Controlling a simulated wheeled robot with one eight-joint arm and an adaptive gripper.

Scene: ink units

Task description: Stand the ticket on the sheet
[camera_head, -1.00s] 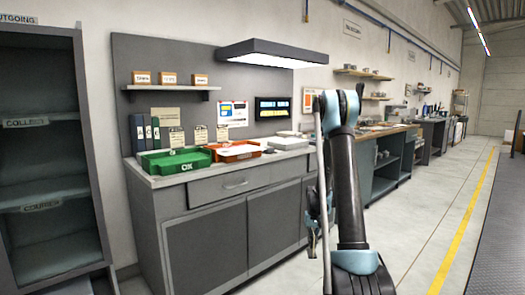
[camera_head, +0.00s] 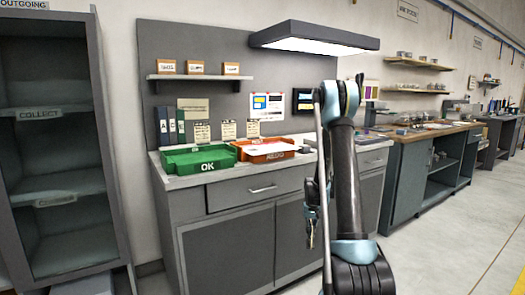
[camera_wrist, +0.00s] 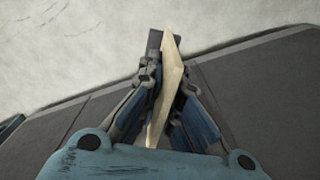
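My gripper (camera_wrist: 168,80) is shut on a thin cream-coloured piece, which looks like the ticket (camera_wrist: 167,88). It stands up between the two fingers, seen nearly edge-on. In the head view my gripper (camera_head: 311,228) hangs low in front of the bench cabinet, and the ticket cannot be made out there. Several similar cream cards (camera_head: 228,130) stand at the back of the bench behind the trays. I cannot tell which surface is the sheet; a pale flat patch (camera_head: 264,148) shows inside the orange REDO tray (camera_head: 268,158).
A green OK tray (camera_head: 203,164) stands left of the orange one on the grey bench (camera_head: 180,182). A lamp (camera_head: 315,38) overhangs the bench. An open grey OUTGOING rack (camera_head: 102,150) stands at the left. Pale floor is open at the right.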

